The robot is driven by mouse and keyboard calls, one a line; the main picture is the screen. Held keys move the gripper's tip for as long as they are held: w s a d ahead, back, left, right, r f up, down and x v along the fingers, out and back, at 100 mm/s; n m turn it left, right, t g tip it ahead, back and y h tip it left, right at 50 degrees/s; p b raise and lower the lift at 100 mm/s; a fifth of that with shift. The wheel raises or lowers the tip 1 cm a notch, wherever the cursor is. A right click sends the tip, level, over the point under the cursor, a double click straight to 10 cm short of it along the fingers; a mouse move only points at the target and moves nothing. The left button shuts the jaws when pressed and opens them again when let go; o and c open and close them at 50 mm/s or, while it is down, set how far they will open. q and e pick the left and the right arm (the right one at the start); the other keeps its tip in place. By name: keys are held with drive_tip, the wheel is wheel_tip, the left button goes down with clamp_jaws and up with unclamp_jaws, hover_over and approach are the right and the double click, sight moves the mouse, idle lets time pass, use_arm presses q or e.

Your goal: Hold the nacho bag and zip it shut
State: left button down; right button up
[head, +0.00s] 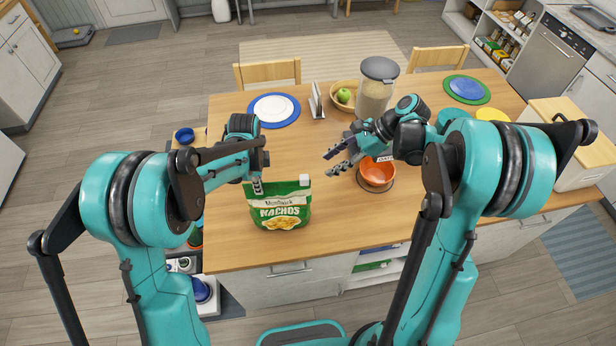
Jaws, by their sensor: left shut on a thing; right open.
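The nacho bag (280,207) is green with a white band and stands upright near the table's front edge, left of the middle. A small white piece, likely the zip slider, shows at its top right corner (304,180). My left gripper (257,187) is shut on the bag's top left corner; its fingers are partly hidden by the arm. My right gripper (335,160) is open and empty, to the right of the bag and above the table, with its fingers pointing left. It is apart from the bag.
An orange bowl (377,172) sits just beside my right gripper. Behind stand a clear container with a grey lid (377,88), a fruit basket (346,96) and a blue-rimmed plate (274,109). A bread box (570,145) is at the right. The table between bag and bowl is clear.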

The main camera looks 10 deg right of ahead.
sight(308, 178)
drive_tip(key=x, duration=1)
drive_tip(key=shift+f, duration=0.1)
clamp_jaws()
